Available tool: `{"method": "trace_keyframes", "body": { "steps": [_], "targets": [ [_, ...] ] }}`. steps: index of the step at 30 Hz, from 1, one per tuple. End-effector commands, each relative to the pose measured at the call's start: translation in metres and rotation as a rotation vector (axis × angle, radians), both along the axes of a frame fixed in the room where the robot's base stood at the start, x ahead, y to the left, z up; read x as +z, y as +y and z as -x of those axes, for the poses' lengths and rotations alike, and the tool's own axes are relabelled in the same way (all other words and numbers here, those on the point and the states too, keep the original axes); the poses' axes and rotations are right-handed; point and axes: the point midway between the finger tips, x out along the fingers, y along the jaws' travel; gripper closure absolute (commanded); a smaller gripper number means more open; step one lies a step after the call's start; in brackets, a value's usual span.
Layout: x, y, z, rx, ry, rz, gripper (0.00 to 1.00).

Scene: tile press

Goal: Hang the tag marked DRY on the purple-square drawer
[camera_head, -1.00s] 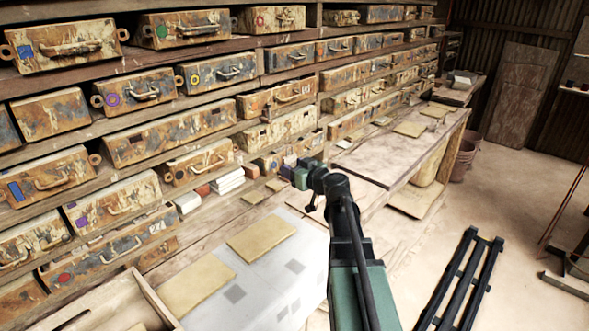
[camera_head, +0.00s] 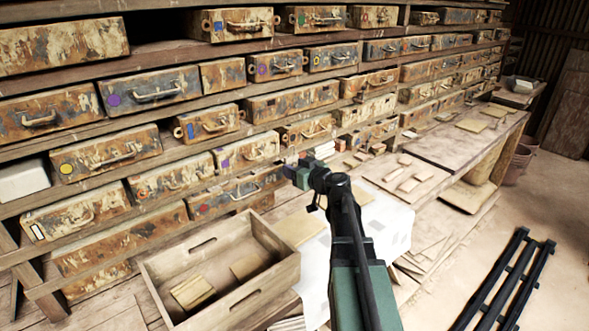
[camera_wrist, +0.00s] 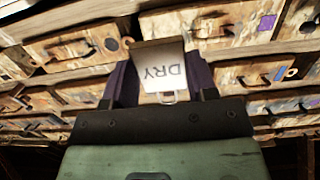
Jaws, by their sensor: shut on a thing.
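My gripper (camera_wrist: 165,95) is shut on a white tag (camera_wrist: 160,72) with a brown top part, marked DRY. The lettering is upside down in the wrist view. In the head view my gripper (camera_head: 296,170) is above the bench, and the tag cannot be made out clearly there. The purple-square drawer (camera_head: 250,149) is left of and behind my gripper, with its purple square (camera_head: 224,164) at the lower left of its front. A purple square also shows at the upper right of the wrist view (camera_wrist: 268,22). The tag is apart from the drawers.
Purple round marks are on two other drawers (camera_head: 113,100) (camera_head: 262,70). A blue-rectangle drawer (camera_head: 210,123) is up and left of the purple-square one. An open wooden tray (camera_head: 285,268) with tiles stands on the bench. Small coloured blocks lie behind my gripper.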

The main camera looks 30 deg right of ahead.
Motion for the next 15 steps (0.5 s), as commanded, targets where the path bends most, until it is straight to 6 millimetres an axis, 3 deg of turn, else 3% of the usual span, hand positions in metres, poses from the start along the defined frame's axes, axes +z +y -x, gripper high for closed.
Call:
{"method": "trace_keyframes", "body": {
  "steps": [15],
  "targets": [
    [-0.003, 0.005, -0.030, 0.000, 0.000, 0.000, 0.57]
  ]
}}
